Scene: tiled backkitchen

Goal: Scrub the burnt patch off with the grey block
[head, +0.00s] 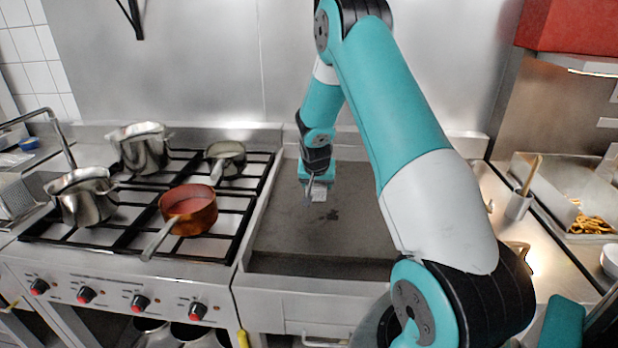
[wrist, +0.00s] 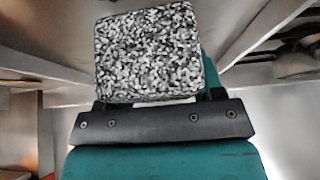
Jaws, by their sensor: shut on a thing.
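The grey block (head: 319,194) is in my gripper (head: 313,187), low over the flat griddle plate (head: 285,240). In the wrist view the block (wrist: 148,52) is a speckled grey, square-faced piece in front of the dark gripper body. My gripper is shut on it. The burnt patch (head: 331,215) shows as a small dark mark on the plate, just in front of and right of the block. My gripper and the block may hide part of it. I cannot tell whether the block touches the plate.
The stove (head: 100,235) left of the griddle holds a copper saucepan (head: 190,211), a steel pot (head: 83,200) and other pots. The griddle has a raised rim. On the right counter stand a small steel cup (head: 517,206) and a tray of food (head: 590,225).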

